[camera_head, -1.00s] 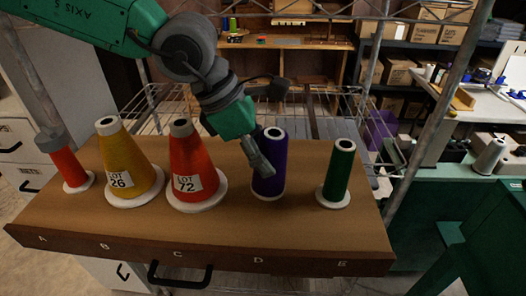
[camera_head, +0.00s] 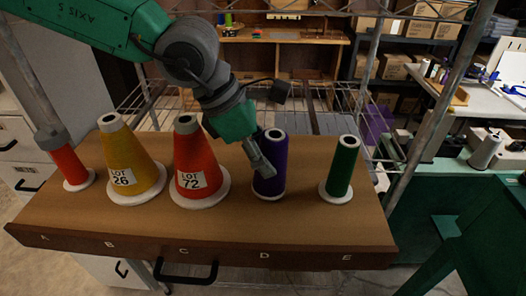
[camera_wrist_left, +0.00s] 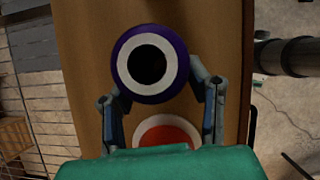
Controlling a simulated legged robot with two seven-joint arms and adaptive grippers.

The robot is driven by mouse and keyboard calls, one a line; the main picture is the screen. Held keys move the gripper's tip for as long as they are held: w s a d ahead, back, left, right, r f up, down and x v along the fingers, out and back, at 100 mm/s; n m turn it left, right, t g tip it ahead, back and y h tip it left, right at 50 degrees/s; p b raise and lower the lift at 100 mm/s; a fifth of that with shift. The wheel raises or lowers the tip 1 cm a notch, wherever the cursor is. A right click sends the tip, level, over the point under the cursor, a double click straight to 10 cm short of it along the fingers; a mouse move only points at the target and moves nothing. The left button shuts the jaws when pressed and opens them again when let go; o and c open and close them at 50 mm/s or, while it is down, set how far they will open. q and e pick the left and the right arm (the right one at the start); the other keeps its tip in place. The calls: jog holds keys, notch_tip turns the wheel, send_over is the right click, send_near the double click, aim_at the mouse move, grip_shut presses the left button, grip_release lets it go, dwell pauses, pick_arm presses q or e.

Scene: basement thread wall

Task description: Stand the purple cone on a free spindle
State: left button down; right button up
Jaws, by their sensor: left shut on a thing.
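The purple cone (camera_head: 271,168) is upright above spot D of the brown board (camera_head: 110,226). A thin pale edge shows at its foot; I cannot tell whether it rests on a base or hangs just above. My left gripper (camera_head: 262,160) comes from the left and is shut on it. In the left wrist view the fingers of the left gripper (camera_wrist_left: 158,85) lie either side of the purple cone (camera_wrist_left: 124,73), its white-ringed open top facing the camera. No free spindle shows bare; what is under the purple cone is hidden. My right gripper is not in view.
A red cone (camera_head: 196,155) and a yellow cone (camera_head: 135,160) stand left of the purple one, with a small red cone (camera_head: 70,165) at the far left. A green cone (camera_head: 342,168) stands to the right. Wire shelving (camera_head: 155,115) lies behind the board.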

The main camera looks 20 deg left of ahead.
pick_arm(q)
jog(key=shift+d, duration=0.35)
jog(key=c, duration=0.8)
grip_release()
jog(key=shift+o, duration=0.2)
jog(key=shift+a+r, duration=0.1)
jog(key=v, duration=1.1)
jog(key=shift+a+r, duration=0.2)
jog(key=shift+r, duration=0.05)
jog(key=shift+s, duration=0.15)
